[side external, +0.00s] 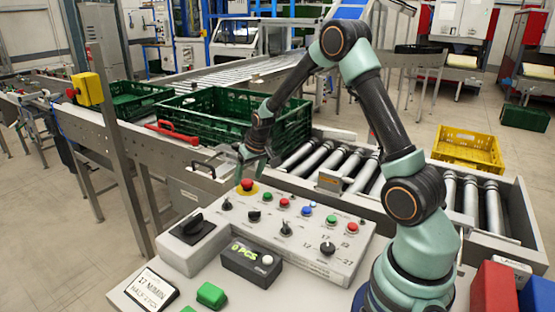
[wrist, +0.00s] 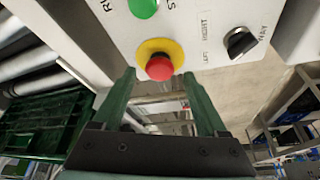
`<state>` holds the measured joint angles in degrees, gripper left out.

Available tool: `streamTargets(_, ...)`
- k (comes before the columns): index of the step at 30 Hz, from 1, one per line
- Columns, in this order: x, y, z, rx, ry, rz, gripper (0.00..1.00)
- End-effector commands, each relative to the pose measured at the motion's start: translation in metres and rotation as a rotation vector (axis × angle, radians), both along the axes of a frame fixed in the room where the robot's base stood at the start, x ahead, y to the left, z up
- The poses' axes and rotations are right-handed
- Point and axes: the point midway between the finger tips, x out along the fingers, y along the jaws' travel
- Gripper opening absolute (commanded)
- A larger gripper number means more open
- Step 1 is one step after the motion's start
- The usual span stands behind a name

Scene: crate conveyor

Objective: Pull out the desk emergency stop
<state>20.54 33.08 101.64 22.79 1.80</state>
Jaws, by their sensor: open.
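The desk emergency stop (side external: 247,185) is a red mushroom button on a yellow disc, at the back left of the sloped control panel (side external: 300,235). In the wrist view the red button (wrist: 159,67) lies just ahead of the fingertips, roughly centred between them. My gripper (wrist: 160,80) is open, with one green finger on each side of the gap and nothing held. Whether the button is pressed in is not clear.
A green crate (side external: 285,133) stands on the conveyor behind. A yellow post-mounted stop box (side external: 88,89) is at far left.

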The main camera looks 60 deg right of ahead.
Motion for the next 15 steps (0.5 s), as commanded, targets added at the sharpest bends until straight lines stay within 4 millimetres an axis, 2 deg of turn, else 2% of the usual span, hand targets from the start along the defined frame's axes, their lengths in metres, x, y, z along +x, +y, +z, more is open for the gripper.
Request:
streamTargets(4,0.0031,-0.0014,-0.0084,0.0,0.001,0.0,0.76)
streamTargets(14,0.004,-0.0017,-0.0103,0.0,-0.001,0.0,0.76)
streamTargets(15,0.004,-0.0017,-0.0102,0.0,-0.001,0.0,0.64)
